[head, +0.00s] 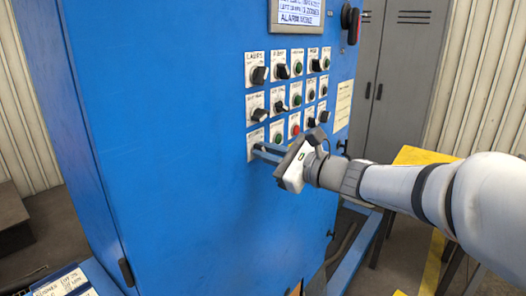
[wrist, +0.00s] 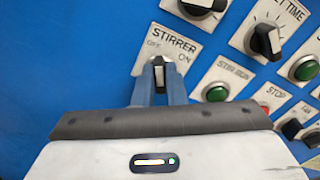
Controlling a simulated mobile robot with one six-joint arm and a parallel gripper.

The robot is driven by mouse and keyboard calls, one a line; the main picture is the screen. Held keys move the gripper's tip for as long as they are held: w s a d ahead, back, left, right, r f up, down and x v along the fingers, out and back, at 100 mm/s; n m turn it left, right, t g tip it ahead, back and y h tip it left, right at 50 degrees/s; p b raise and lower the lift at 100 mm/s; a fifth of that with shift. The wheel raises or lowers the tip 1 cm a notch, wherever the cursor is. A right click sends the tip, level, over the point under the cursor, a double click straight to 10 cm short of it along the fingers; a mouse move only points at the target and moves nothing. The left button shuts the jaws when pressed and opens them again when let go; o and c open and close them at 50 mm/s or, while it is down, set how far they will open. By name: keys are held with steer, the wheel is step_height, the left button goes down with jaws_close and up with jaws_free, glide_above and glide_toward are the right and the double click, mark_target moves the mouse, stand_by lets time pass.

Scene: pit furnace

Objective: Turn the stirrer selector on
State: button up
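The stirrer selector (wrist: 158,68) is a small black knob on a white plate marked STIRRER, OFF and ON in the wrist view. Its tip points up in that picture, nearer the OFF side of the tilted plate. My gripper (wrist: 159,85) has one blue finger on each side of the knob with no clear gap, and looks shut on it. In the head view my gripper (head: 256,150) reaches the lowest left plate of the panel; the knob is hidden there behind the fingers.
A green button (wrist: 215,92) sits just right of the fingers. A display (head: 297,14) tops the blue cabinet (head: 180,130). A yellow-topped stand (head: 412,156) is beside my arm.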

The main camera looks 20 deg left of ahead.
steer(key=shift+a+r, duration=0.1)
steer(key=shift+r, duration=0.15)
jaws_close()
steer(key=shift+w, duration=0.1)
steer(key=m+p, duration=0.2)
steer(key=m, duration=0.4)
steer(key=m+p, duration=0.3)
steer(key=m, duration=0.3)
steer(key=shift+w+d+p, duration=0.2)
steer(key=shift+p, duration=0.1)
steer(key=o, duration=0.5)
jaws_free()
steer(key=shift+w+d+f, duration=0.1)
steer(key=shift+d+f, duration=0.05)
steer(key=shift+o, duration=0.8)
